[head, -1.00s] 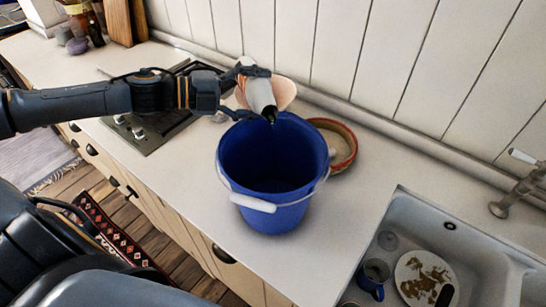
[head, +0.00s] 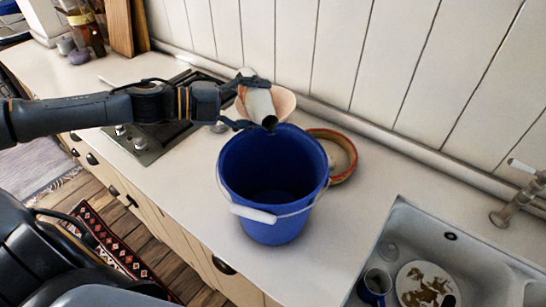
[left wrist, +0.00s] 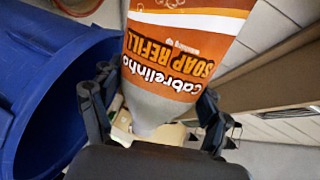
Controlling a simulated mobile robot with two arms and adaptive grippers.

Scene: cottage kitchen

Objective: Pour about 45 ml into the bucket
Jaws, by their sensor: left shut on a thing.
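My left gripper (head: 250,103) is shut on a soap refill bottle (head: 259,103), white with an orange label and a dark mouth. The bottle is tilted, its mouth down and to the right, above the back rim of the blue bucket (head: 272,226). I see no clear stream from the mouth. In the left wrist view the orange "Soap Refill" label (left wrist: 185,45) shows upside down between the fingers, with the bucket (left wrist: 50,90) at left. The bucket stands upright on the counter, its white handle hanging in front. I cannot make out any liquid inside. My right gripper is out of view.
A pale pink bowl (head: 286,103) stands behind the bottle. A red-rimmed dish (head: 343,170) sits right behind the bucket. The hob (head: 150,140) is at left, the sink (head: 415,230) with dishes at right. The counter between bucket and sink is clear.

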